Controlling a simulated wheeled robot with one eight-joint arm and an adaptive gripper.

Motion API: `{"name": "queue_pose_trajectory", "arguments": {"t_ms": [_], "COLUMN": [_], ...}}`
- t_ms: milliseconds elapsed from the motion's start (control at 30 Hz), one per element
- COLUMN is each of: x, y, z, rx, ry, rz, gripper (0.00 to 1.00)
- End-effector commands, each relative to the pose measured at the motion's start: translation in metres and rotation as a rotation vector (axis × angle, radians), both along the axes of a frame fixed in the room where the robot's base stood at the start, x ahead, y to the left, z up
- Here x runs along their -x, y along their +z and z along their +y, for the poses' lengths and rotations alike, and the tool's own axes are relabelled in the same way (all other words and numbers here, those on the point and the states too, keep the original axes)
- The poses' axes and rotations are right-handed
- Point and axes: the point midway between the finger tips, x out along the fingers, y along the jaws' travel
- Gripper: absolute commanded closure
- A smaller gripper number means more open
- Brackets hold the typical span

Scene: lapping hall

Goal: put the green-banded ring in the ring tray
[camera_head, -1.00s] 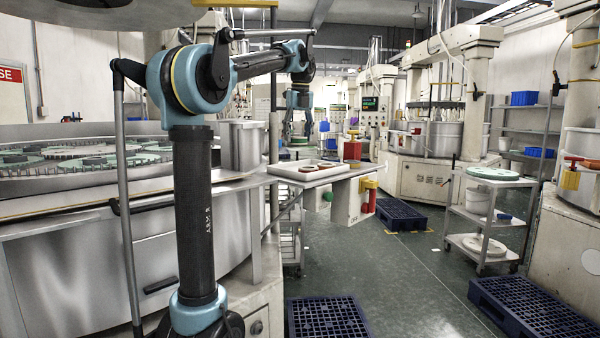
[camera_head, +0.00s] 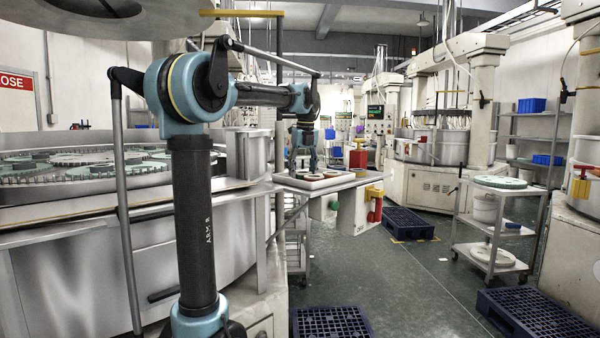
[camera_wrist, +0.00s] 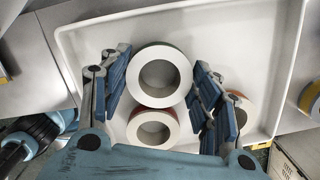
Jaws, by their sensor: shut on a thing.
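The ring tray (camera_wrist: 285,60) is a shallow white tray with raised walls; it also shows in the head view (camera_head: 283,181), on a bench. My gripper (camera_wrist: 160,78) is over the tray, its blue fingers shut on a pale ring (camera_wrist: 160,52) between them. A ring with a red-orange band (camera_wrist: 131,130) lies in the tray below the held ring in the picture. Another ring with an orange band (camera_wrist: 247,112) is partly hidden behind the right finger. In the head view my gripper (camera_head: 303,163) is low over the tray.
The tray's upper part in the wrist view looks bare. A large lapping machine (camera_head: 90,235) is at the left. Blue pallets (camera_head: 410,222) and a wheeled cart (camera_head: 490,215) stand on the floor to the right.

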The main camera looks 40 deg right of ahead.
Motion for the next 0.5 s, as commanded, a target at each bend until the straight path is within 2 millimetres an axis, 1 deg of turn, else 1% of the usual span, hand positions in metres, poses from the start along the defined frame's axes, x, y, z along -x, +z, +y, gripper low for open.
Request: {"name": "queue_pose_trajectory", "arguments": {"t_ms": [233,267,300,333,500], "x": [-0.0003,-0.0003,-0.0004,-0.0004,-0.0006], "y": [-0.0015,-0.0016,-0.0015,-0.0014,-0.0013], "z": [-0.0001,-0.0001,-0.0001,-0.0001,0.0001], "rx": [0.000,0.000,0.000,0.000,0.000], "ry": [0.000,0.000,0.000,0.000,0.001], "rz": [0.000,0.000,0.000,0.000,0.000], "gripper": [0.78,0.38,0.29,0.23,0.23]}}
